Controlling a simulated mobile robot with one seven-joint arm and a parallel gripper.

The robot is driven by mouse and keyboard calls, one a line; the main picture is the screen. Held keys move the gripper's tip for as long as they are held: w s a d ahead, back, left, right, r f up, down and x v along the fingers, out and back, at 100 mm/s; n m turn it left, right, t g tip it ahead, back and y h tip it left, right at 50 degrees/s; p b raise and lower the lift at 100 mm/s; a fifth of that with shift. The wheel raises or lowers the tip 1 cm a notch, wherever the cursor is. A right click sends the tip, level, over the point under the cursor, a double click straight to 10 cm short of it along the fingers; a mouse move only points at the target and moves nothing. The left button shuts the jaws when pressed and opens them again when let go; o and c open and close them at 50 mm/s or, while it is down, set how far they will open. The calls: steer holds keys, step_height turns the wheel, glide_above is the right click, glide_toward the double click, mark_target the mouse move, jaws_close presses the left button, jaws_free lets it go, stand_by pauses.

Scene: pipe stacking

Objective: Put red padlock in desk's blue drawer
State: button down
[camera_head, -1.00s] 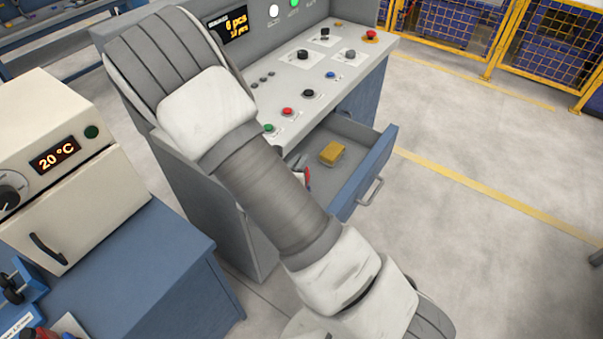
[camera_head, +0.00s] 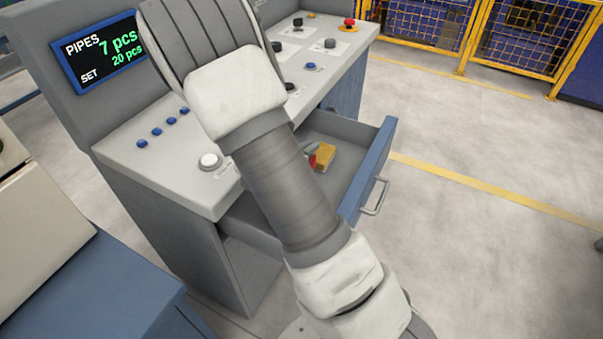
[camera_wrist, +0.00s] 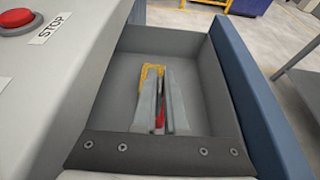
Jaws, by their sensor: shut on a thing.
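The red padlock (camera_wrist: 159,118) shows as a thin red strip between the two grey fingers of my gripper (camera_wrist: 160,100) in the wrist view. My gripper is shut on it, over the inside of the open drawer. I cannot tell whether the padlock touches the drawer floor.
A yellow object (camera_head: 326,157) lies in the drawer, close to the padlock, and shows beyond my fingers in the wrist view (camera_wrist: 151,72). The desk top (camera_head: 165,160) with buttons borders the drawer on the left. A blue cabinet (camera_head: 100,290) stands at lower left.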

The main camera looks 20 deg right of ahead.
steer(key=shift+f+b, duration=0.7)
steer(key=shift+f, duration=2.65)
steer(key=shift+f, duration=0.25)
steer(key=c, duration=1)
jaws_free()
steer(key=shift+o, duration=0.2)
